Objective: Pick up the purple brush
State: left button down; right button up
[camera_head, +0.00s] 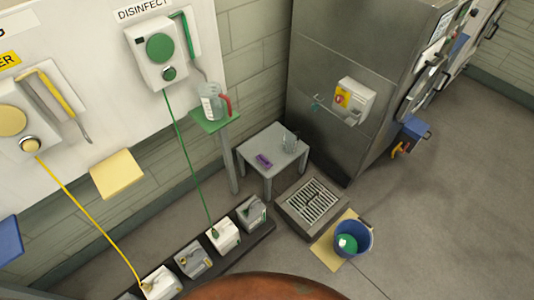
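A small purple object (263,161), which looks like the purple brush, lies flat on a small grey table (259,148). It is near the table's left front part, and its bristles are too small to make out. A clear glass or beaker (290,140) stands to its right on the same table. Neither of my grippers shows in the head view, and nothing touches the purple object.
A tall metal cabinet (340,60) is to the right. A floor drain (312,204) and blue bucket (353,239) are in front. Open floor lies at the right.

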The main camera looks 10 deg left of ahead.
aim_at(263, 161)
jog(key=u, duration=0.6)
jog(key=i, duration=0.9)
jog(key=u, duration=0.85)
